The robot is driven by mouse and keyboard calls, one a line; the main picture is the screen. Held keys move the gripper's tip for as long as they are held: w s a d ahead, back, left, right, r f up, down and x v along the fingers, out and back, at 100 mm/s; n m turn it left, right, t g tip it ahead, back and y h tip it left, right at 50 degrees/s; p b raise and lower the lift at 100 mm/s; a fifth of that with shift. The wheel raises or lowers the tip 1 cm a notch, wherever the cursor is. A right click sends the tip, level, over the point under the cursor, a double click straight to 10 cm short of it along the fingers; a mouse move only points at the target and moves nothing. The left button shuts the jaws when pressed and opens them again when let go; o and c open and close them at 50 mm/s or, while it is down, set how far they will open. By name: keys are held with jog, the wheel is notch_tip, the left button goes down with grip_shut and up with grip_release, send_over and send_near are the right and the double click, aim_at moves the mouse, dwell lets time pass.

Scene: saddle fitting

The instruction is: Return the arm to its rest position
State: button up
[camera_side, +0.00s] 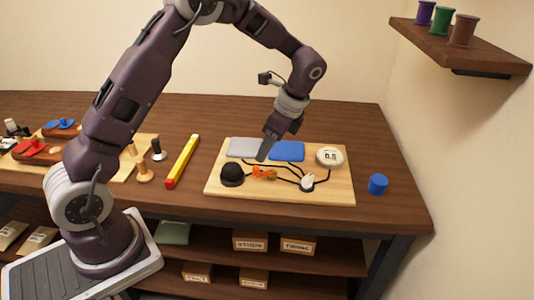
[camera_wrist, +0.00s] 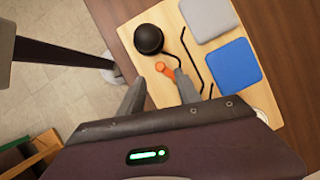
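My gripper (camera_side: 266,152) hangs over the light wooden board (camera_side: 335,190), fingers pointing down. In the wrist view my gripper (camera_wrist: 160,88) has its two fingers apart with nothing held between them. An orange piece (camera_side: 264,173) lies on the board below the fingertips; it also shows in the wrist view (camera_wrist: 164,68). A black dome (camera_side: 232,174) sits at the board's front left, also in the wrist view (camera_wrist: 148,39). A grey pad (camera_side: 244,147) and a blue pad (camera_side: 287,151) lie along the back. Thin black bent rods (camera_wrist: 191,60) lie between.
A round white piece marked 0.5 (camera_side: 330,157) and a small white piece (camera_side: 307,182) are on the board. A blue cylinder (camera_side: 377,184) stands right of it, a yellow-red bar (camera_side: 182,161) left. A wall shelf (camera_side: 470,50) with spools is upper right. Table behind the board is clear.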

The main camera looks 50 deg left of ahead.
jog(key=s+d+r+n+t+h, duration=0.1)
jog(key=s+d+r+n+t, duration=0.15)
jog(key=s+r, duration=0.4)
jog(key=s+d+r+n+t+h, duration=0.1)
jog(key=s+d+r+n, duration=0.15)
jog(key=s+r, duration=0.4)
jog(key=s+d+r+n+t+h, duration=0.1)
jog(key=s+d+n+t, duration=0.1)
jog(key=s, duration=0.4)
jog(key=s+d+r+n+t, duration=0.1)
jog(key=s+d+n+t, duration=0.1)
jog(key=s+n, duration=0.3)
jog(key=shift+s+r+h, duration=0.15)
jog(key=shift+s+h, duration=0.25)
jog(key=shift+s, duration=0.35)
